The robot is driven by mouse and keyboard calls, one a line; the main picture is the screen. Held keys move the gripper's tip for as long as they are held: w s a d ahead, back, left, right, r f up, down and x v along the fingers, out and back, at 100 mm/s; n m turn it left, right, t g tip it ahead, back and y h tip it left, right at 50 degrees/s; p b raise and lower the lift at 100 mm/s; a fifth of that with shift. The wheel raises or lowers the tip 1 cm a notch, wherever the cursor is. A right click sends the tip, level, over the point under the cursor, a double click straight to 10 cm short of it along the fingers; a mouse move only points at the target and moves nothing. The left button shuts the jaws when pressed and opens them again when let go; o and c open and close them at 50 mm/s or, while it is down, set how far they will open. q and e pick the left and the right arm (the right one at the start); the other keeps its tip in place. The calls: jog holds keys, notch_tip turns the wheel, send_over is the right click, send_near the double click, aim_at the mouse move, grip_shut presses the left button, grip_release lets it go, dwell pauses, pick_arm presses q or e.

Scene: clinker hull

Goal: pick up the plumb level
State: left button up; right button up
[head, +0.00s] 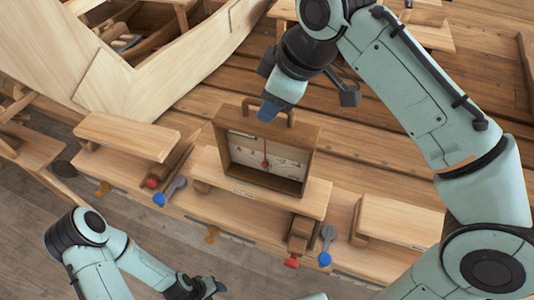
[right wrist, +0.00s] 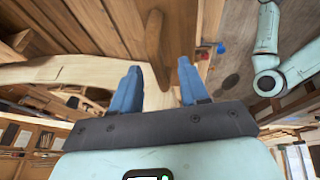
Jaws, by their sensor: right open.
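The plumb level (head: 264,178) appears to be the upright wooden case with a pale dial, a dark pointer and a handle on top. It stands on a raised pale board in the head view. My right gripper (head: 269,110) is open just above the case, its blue fingertips close to the handle. In the right wrist view, a wooden bar, perhaps the handle (right wrist: 154,40), shows between and beyond the spread fingers. I cannot tell whether they touch it. My left gripper (head: 208,287) is low at the bottom edge, away from the level; its opening is unclear.
Pale boards stand left (head: 127,135) and right (head: 400,220) of the level's board (head: 230,187). Clamps with red and blue knobs (head: 325,260) sit along the bench front. The pale hull (head: 170,75) rises at upper left. Grey floor is open at lower left.

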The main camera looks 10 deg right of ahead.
jog(key=shift+x, duration=1.2)
grip_shut()
dwell(0.5)
